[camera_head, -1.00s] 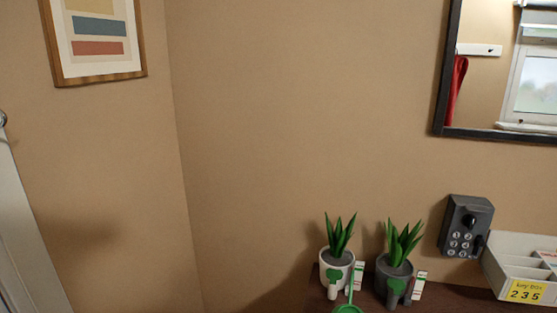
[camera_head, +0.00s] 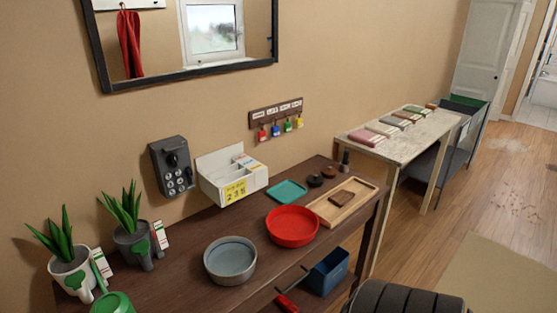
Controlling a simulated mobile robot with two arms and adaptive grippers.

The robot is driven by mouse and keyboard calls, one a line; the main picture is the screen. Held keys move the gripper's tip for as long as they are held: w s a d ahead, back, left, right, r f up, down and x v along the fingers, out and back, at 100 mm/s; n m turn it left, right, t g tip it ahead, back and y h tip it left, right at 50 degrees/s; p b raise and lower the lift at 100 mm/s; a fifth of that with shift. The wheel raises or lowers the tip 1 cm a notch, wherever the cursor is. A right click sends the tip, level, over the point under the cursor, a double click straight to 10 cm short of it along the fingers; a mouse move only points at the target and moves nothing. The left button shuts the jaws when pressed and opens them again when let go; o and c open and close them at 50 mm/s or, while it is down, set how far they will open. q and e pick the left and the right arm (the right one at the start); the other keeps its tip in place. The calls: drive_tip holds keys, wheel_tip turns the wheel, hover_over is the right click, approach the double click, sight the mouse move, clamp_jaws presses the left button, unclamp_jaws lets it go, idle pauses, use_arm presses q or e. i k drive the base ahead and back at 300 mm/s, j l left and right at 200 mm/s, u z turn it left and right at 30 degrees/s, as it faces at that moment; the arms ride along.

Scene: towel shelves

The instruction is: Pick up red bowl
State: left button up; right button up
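The red bowl (camera_head: 293,226) is a shallow, round dish. It sits upright on the dark brown wooden table (camera_head: 180,268), right of the middle of the view. A grey bowl (camera_head: 230,261) stands to its left and nearer to me, a short gap away. The red bowl looks empty and nothing covers it. Neither of my grippers shows in the view.
A wooden tray (camera_head: 326,213) is close to the red bowl's right, and a teal square dish (camera_head: 287,191) lies behind it. Open wooden floor (camera_head: 500,200) lies to the right.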

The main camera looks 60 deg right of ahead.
sight(290, 226)
drive_tip(key=z, duration=1.9)
